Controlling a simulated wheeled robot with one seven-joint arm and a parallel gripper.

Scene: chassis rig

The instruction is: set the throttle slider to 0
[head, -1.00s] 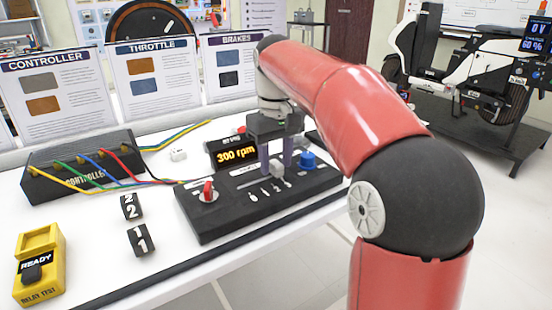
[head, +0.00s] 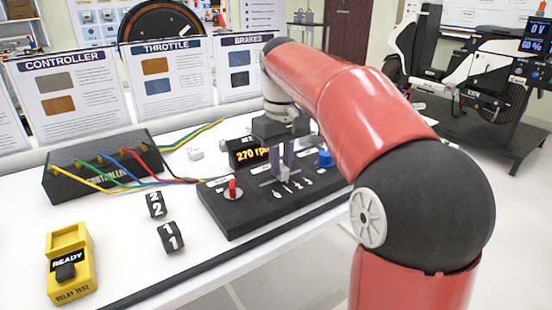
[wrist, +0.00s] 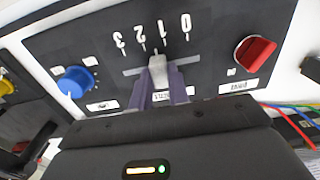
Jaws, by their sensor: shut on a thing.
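The throttle slider's pale grey knob (wrist: 157,68) stands in its slot on the black control panel (wrist: 215,50), under the marks 3, 2, 1 and 0. It is close to the 1 mark, with 0 further right in the wrist view. My gripper (wrist: 160,86) is shut on the knob, a purple-grey finger on each side. In the head view my gripper (head: 283,168) reaches down onto the panel (head: 235,222) and hides most of the slider. The rpm display (head: 249,155) reads about 270 rpm, partly covered by my gripper.
A red knob (wrist: 254,53) lies beyond the 0 end and a blue knob (wrist: 77,82) beyond the 3 end. The controller box (head: 105,170) with coloured wires, black number blocks (head: 170,237) and a yellow relay tester (head: 70,265) stand to the left on the white table.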

